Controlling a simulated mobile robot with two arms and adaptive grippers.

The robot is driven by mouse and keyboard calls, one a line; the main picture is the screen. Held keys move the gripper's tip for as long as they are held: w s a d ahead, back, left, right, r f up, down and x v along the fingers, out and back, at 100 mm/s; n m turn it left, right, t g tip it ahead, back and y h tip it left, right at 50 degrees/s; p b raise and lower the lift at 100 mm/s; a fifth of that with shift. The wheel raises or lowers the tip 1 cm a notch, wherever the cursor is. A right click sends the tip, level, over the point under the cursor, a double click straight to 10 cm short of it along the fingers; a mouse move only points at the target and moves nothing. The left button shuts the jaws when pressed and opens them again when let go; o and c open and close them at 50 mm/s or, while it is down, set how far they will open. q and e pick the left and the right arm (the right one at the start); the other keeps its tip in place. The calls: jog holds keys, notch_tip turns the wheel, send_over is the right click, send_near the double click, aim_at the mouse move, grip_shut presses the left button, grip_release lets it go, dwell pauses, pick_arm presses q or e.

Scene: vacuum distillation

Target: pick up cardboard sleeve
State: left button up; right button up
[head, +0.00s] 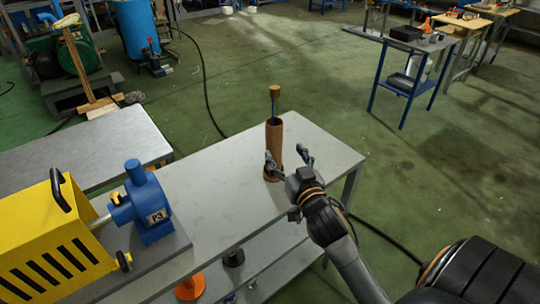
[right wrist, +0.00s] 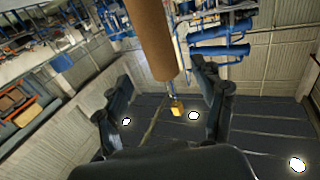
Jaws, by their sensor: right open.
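The cardboard sleeve (head: 274,142) is a brown upright tube on the grey metal table, near its far right part. A blue stem with a brass-coloured top (head: 274,90) sticks up out of it. My right gripper (head: 288,155) is open and empty at the lower part of the sleeve, with one finger by the sleeve and the other to its right. In the right wrist view the sleeve (right wrist: 150,38) comes down from the top, between and beyond the open fingers of the gripper (right wrist: 163,82). I cannot tell whether a finger touches it. My left gripper is not in view.
A blue pump (head: 143,200) and a yellow slotted housing (head: 45,240) stand at the left of the grey table (head: 215,185). An orange-based item (head: 190,287) shows lower down. Tabletop between pump and sleeve is bare. A blue-legged table (head: 412,65) stands back right.

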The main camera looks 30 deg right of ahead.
aim_at(277, 141)
jog(key=x, duration=0.6)
jog(key=f+p+x, duration=0.1)
jog(key=x, duration=0.2)
jog(key=shift+w+d, duration=0.1)
jog(key=shift+w, duration=0.05)
jog(key=shift+r, duration=0.1)
jog(key=shift+c, duration=0.2)
grip_shut()
